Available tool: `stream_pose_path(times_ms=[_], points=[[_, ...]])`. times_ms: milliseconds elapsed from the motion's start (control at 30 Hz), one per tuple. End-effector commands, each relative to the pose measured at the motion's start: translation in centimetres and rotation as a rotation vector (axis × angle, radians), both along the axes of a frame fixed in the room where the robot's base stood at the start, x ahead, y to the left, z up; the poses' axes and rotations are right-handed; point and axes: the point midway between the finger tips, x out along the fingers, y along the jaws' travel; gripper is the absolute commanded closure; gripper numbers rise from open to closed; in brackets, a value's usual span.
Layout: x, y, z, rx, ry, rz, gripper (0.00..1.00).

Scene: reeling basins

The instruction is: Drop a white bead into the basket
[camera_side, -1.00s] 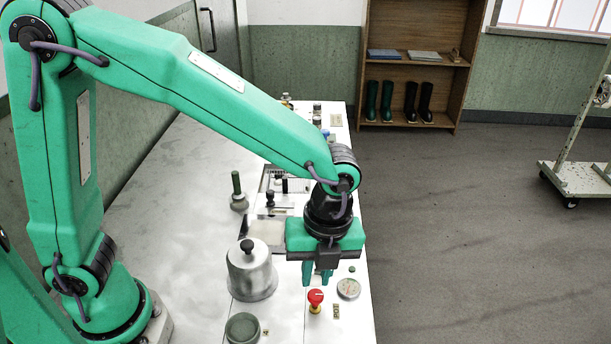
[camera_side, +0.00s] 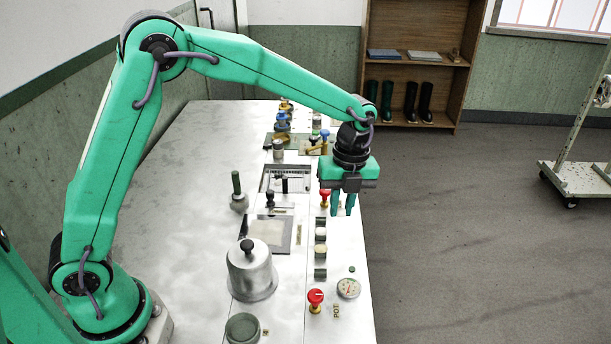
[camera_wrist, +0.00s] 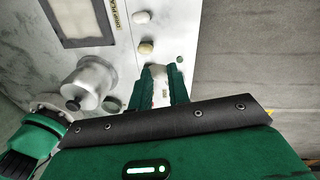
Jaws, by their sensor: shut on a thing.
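My gripper (camera_side: 342,210) hangs above the right part of the counter, fingers pointing down. It also shows in the wrist view (camera_wrist: 161,75). Its fingers are close together on a small thing, taken as a white bead, which they mostly hide. Several pale rounded pieces (camera_side: 320,249) sit in small dark holders in a row below the gripper in the side view. The nearest holder (camera_side: 320,272) looks empty. Two such pieces, one white (camera_wrist: 141,17) and one cream (camera_wrist: 146,47), show beyond the fingertips in the wrist view. I cannot make out a basket.
A metal bell-shaped cover (camera_side: 251,272) with a black knob and a red button (camera_side: 315,297) stand near the front. A round gauge (camera_side: 348,288) lies right of the button. A green-handled tool (camera_side: 237,190) stands left of a framed panel (camera_side: 286,236). The counter's left side is bare.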

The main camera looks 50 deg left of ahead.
Motion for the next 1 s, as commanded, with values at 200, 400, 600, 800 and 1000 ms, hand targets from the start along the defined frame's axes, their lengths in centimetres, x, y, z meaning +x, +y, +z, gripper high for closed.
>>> stream_pose_path(times_ms=[200, 400, 600, 800, 1000], points=[[4.9, 6.2, -1.0, -0.012, -0.003, 0.008, 1.00], [8.1, 12.3, -2.0, -0.023, -0.008, 0.009, 1.00], [10.3, 18.8, -3.2, -0.032, -0.014, 0.011, 1.00], [11.3, 24.5, -4.2, -0.038, -0.020, 0.008, 1.00], [11.5, 27.7, -4.8, -0.042, -0.023, 0.006, 1.00]])
